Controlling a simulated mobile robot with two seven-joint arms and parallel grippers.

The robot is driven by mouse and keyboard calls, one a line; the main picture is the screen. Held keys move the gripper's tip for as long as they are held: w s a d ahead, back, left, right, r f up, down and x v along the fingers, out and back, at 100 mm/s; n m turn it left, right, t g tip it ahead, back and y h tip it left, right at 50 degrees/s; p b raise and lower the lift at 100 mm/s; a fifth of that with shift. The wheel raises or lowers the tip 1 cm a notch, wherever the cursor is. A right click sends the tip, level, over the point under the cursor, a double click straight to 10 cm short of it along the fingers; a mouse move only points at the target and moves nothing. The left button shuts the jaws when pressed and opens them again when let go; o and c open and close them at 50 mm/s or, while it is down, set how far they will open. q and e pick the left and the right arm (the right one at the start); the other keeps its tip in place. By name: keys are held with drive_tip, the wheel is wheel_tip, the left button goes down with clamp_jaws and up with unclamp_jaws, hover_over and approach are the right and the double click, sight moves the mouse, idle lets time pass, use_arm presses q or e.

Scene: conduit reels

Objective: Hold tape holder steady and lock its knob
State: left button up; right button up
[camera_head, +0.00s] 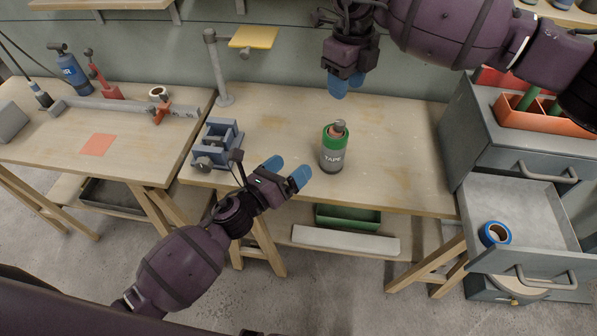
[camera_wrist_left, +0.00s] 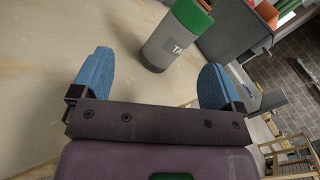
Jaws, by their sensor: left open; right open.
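The tape holder (camera_head: 334,152) stands upright on the wooden workbench, a grey cylinder marked TAPE with a green top. My right gripper (camera_head: 346,86) is open and empty, above and behind the holder, pointing down.
A blue-grey vise (camera_head: 217,142) sits on the bench left of the holder. A lamp post (camera_head: 219,75) rises behind it. An open drawer (camera_head: 535,210) with a blue tape roll (camera_head: 495,234) juts out at right. The bench around the holder is clear.

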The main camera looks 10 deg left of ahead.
sight(324, 157)
use_arm(q)
drive_tip(key=m, duration=0.2)
drive_tip(key=d+m+g+h, duration=0.1)
drive_tip(key=m, duration=0.1)
drive_tip(key=d+f+m, duration=0.1)
drive_tip(key=m, duration=0.1)
drive_tip(key=shift+d+f+g+h, duration=0.1)
drive_tip(key=shift+d+g+h, duration=0.1)
drive_tip(key=shift+g+h, duration=0.2)
drive_tip(key=shift+w+d+m, duration=0.1)
drive_tip(key=shift+w+m, duration=0.05)
drive_tip(key=shift+m, duration=0.15)
drive_tip(key=x, duration=1)
drive_tip(key=shift+w+d, duration=0.15)
drive_tip(key=shift+w, duration=0.05)
